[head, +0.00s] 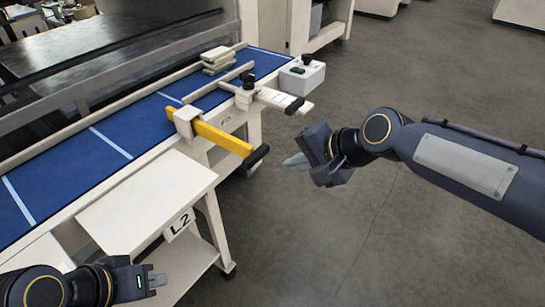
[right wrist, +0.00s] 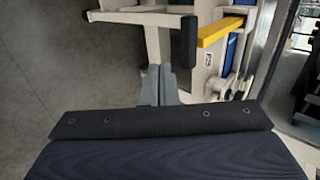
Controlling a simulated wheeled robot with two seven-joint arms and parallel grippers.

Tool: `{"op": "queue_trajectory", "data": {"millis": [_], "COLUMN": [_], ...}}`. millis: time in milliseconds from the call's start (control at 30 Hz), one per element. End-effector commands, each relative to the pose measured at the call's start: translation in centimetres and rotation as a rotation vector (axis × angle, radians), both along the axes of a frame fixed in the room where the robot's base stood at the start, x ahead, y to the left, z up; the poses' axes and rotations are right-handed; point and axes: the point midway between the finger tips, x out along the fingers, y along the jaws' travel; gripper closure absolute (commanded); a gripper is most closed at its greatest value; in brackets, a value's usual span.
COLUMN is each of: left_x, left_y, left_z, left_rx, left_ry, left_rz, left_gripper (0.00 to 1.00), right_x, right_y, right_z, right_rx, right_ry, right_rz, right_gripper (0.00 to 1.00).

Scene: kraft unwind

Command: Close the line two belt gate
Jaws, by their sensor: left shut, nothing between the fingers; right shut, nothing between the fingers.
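The gate is a yellow bar (head: 222,138) held in a white bracket (head: 186,120) on the near rail of the blue belt (head: 110,140). The bar sticks outward from the rail, away from the belt, and ends in a black handle (head: 256,160). My left gripper (head: 157,281) is shut and empty at the lower left.
A white bar with a black tip (head: 285,101) sticks out farther along the rail. Beige slabs (head: 217,58) are stacked on the belt's far part. A white shelf (head: 145,200) juts out below. Right-hand floor is clear.

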Motion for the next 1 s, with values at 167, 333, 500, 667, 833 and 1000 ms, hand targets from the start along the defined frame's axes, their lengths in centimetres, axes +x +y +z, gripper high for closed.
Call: {"op": "queue_trajectory", "data": {"millis": [167,333,500,667,833,1000], "left_x": [0.0,0.0,0.0,0.0,0.0,0.0], "left_y": [0.0,0.0,0.0,0.0,0.0,0.0], "left_z": [0.7,1.4,1.5,1.5,1.5,1.9], "left_rx": [0.000,0.000,0.000,0.000,0.000,0.000], "left_ry": [0.000,0.000,0.000,0.000,0.000,0.000], "left_rz": [0.000,0.000,0.000,0.000,0.000,0.000], "left_gripper": [1.00,1.00,1.00,1.00,1.00,1.00], "right_x": [1.5,2.9,3.5,3.6,3.6,4.0], "right_y": [2.4,4.2,4.9,5.0,5.0,5.7], "right_z": [-2.0,-1.9,-2.0,-2.0,-2.0,-1.9], "right_rx": [0.000,-0.001,-0.002,-0.001,-0.002,-0.001], "right_ry": [0.002,0.000,-0.001,-0.002,-0.001,0.000], "right_rz": [0.006,0.004,0.001,-0.001,-0.001,0.004], "right_gripper": [1.00,1.00,1.00,1.00,1.00,1.00]}}
